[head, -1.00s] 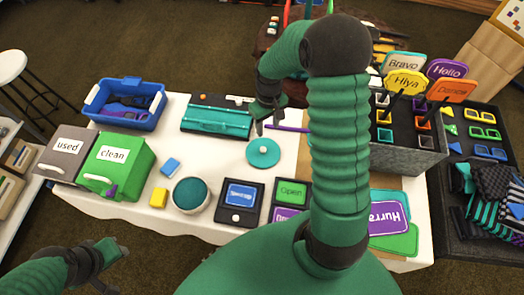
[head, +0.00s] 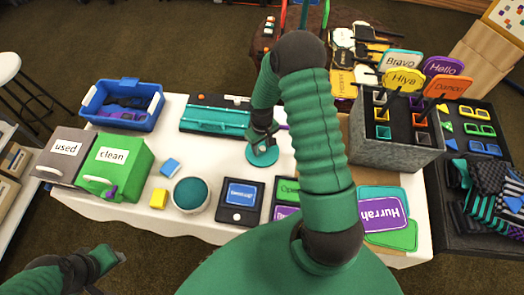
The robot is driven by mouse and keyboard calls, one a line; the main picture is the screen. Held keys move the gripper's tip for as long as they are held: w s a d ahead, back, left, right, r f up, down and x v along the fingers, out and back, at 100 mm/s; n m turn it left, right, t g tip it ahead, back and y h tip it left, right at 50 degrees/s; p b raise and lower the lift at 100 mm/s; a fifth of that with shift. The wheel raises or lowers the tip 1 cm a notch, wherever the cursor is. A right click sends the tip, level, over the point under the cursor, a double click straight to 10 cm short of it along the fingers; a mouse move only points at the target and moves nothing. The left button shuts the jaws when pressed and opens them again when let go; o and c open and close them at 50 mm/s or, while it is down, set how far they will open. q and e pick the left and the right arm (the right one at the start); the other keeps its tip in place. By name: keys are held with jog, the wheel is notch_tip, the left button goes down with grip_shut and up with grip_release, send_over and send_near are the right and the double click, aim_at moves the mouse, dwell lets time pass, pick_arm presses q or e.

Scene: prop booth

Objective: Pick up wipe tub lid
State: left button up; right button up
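The wipe tub lid (head: 261,157) is a flat teal disc with a pale knob, lying on the white table in the head view. My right gripper (head: 262,147) is directly over it, its fingertips down at the knob. The fingers partly cover the knob, and I cannot tell whether they are closed on it. The round white wipe tub (head: 191,209), with teal filling showing at its open top, stands to the lower left of the lid. My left gripper (head: 119,256) is low at the left, off the table's front edge, away from the lid; its finger opening is unclear.
A teal case (head: 214,120) lies just behind the lid. A dark framed sign (head: 240,215) lies in front. A blue bin (head: 125,120), green "clean" box (head: 115,165), yellow block (head: 159,198) and blue block (head: 170,166) are left. A grey sign holder (head: 390,150) stands right.

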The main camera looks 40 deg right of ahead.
jog(key=shift+r, duration=0.1)
jog(key=c, duration=0.5)
jog(key=shift+d, duration=0.15)
grip_shut()
